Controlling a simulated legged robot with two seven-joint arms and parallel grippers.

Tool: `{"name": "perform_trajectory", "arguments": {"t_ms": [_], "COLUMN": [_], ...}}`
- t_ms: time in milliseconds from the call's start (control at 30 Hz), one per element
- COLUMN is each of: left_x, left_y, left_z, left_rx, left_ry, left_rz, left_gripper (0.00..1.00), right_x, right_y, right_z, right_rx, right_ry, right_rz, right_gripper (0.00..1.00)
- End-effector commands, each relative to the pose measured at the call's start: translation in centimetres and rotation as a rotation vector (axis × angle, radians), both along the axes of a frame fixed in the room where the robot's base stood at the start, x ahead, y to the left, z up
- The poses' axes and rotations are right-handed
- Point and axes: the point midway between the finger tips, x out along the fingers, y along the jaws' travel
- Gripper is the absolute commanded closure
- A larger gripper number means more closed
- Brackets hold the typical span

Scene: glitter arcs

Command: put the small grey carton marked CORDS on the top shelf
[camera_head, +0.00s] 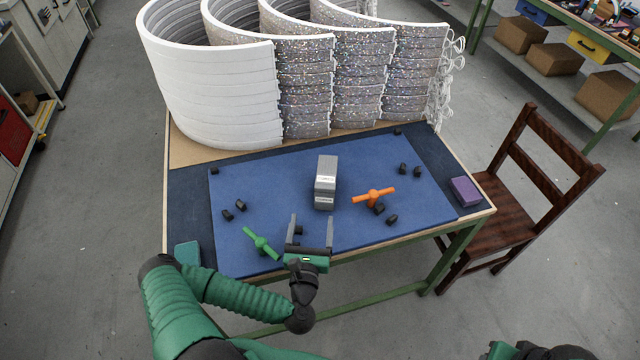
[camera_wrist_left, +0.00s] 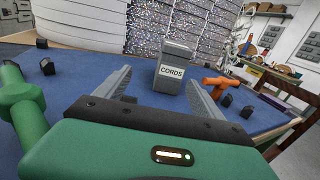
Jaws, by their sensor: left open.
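The small grey carton (camera_head: 325,184) stands upright on the blue mat (camera_head: 280,180), near the middle of the table. In the left wrist view the carton (camera_wrist_left: 173,68) shows its white label reading CORDS. My left gripper (camera_head: 312,218) is open and empty on the near side of the carton. In the left wrist view its two fingers point towards the carton, which stands beyond and between their tips, apart from them. I cannot make out which surface is the top shelf. My right gripper's fingers do not show.
A green T-handle (camera_head: 261,244) lies left of my gripper; an orange one (camera_head: 373,197) lies right of the carton. Several small black blocks are scattered about. Tall glittery arcs (camera_head: 305,85) line the back. A purple box (camera_head: 465,191) sits at right, beside a wooden chair (camera_head: 515,210).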

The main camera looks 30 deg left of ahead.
Motion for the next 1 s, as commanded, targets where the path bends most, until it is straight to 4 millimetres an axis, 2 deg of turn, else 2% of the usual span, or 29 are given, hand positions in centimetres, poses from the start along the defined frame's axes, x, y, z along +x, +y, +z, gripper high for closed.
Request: {"name": "perform_trajectory", "arguments": {"t_ms": [167,400,567,700,800,1000], "left_x": [3.7,8.7,10.3,12.7,14.1,14.7], "left_y": [1.4,4.6,5.4,5.7,6.2,6.5], "left_z": [0.5,0.0,0.1,0.8,0.7,0.6], "left_rx": [0.008,-0.001,-0.002,0.0,0.003,0.0], "left_ry": [-0.002,0.002,0.002,0.002,0.003,0.003], "left_rz": [-0.002,-0.004,-0.005,-0.006,-0.006,-0.007], "left_gripper": [0.22,0.22,0.22,0.22,0.22,0.22], "right_x": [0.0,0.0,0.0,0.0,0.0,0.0], "right_y": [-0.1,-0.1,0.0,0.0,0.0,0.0], "right_z": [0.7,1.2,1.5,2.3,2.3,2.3], "right_rx": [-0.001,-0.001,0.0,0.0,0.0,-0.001], "right_ry": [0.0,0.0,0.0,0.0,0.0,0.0], "right_rz": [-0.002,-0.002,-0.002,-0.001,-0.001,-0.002], "right_gripper": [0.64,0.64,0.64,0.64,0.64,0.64]}}
